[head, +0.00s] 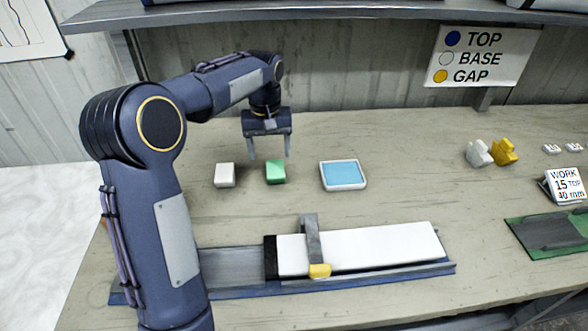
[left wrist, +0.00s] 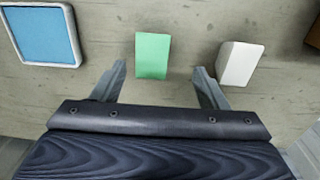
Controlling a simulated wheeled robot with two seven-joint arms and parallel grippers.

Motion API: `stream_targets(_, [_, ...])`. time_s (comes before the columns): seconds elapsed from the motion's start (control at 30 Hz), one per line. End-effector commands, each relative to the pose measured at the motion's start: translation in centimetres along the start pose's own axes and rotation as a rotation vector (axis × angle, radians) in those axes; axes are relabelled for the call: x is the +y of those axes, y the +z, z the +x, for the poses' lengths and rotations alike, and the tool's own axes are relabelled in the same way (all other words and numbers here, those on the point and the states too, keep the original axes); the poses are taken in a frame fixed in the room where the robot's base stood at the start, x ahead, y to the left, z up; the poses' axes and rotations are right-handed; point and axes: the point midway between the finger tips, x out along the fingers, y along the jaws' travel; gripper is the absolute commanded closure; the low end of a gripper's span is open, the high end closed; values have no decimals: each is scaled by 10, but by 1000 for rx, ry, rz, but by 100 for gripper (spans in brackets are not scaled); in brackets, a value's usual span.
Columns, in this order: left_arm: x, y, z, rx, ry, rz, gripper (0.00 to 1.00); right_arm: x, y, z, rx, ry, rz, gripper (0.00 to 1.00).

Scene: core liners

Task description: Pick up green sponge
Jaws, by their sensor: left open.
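The green sponge (head: 275,172) is a small block lying on the workbench, between a white block and a blue-topped tray. My left gripper (head: 268,156) is open and empty just above and behind it in the head view, its two fingers pointing down. In the left wrist view the green sponge (left wrist: 152,56) lies ahead of the gap between the open fingertips (left wrist: 158,68), a little left of its middle. The fingers do not appear to touch it. My right gripper is in neither view.
A white block (head: 224,175) sits close left of the sponge, and a white-rimmed blue tray (head: 343,187) close right. A long rail (head: 233,268) with a white bar (head: 385,245) lies in front. White and yellow pieces (head: 505,151) stand at right. A shelf (head: 290,12) hangs above.

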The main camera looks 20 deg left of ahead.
Motion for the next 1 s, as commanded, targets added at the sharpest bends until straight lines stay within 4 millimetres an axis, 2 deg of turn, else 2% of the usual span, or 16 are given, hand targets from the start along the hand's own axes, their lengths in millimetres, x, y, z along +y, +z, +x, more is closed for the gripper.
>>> stream_targets(0.1, [2, -7, 12, -6, -17, -14, 33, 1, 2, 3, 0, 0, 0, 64])
stream_targets(0.37, [2, -6, 40, -8, -18, -13, 33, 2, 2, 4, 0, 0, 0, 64])
stream_targets(0.63, [2, -4, 78, -7, -18, -14, 33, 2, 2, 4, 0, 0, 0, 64])
stream_targets(0.77, [2, -5, 85, -5, -17, -14, 33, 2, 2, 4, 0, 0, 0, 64])
stream_targets(0.97, [2, -5, 85, -4, -16, -14, 33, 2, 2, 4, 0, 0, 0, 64])
stream_targets(1.0, [2, -5, 85, -4, -16, -14, 38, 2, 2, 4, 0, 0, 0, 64])
